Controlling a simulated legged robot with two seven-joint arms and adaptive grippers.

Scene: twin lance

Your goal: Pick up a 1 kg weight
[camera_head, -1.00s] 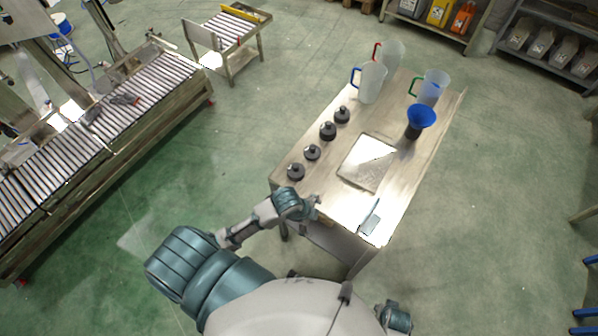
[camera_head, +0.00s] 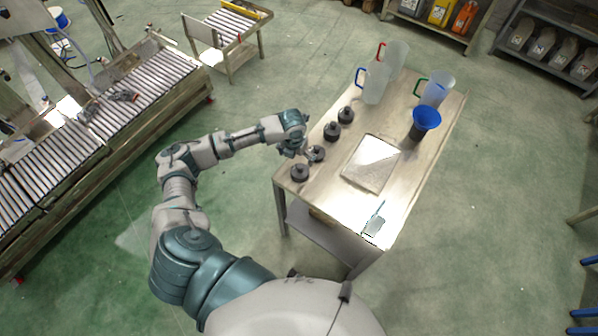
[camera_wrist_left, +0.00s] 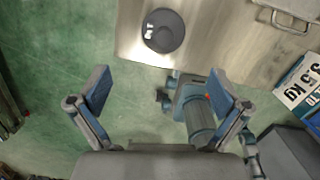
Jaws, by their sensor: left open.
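Several dark round weights stand in a row along the table's left edge in the head view: the nearest weight (camera_head: 299,173), the second weight (camera_head: 318,154), the third weight (camera_head: 332,132) and the farthest weight (camera_head: 346,115). Their mass markings are too small to read there. My left gripper (camera_head: 303,151) is at the table's left edge, close beside the second weight. In the left wrist view my left gripper (camera_wrist_left: 160,78) is open and empty. One dark weight (camera_wrist_left: 164,31) with small white marks lies ahead of the fingers, apart from them. My right gripper is not in view.
The table (camera_head: 333,203) also carries a shiny flat plate (camera_head: 370,163), a blue funnel (camera_head: 426,118), several clear jugs (camera_head: 374,83) and a small flat tool (camera_head: 375,223). A roller conveyor (camera_head: 150,88) stands at the left. Green floor lies between.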

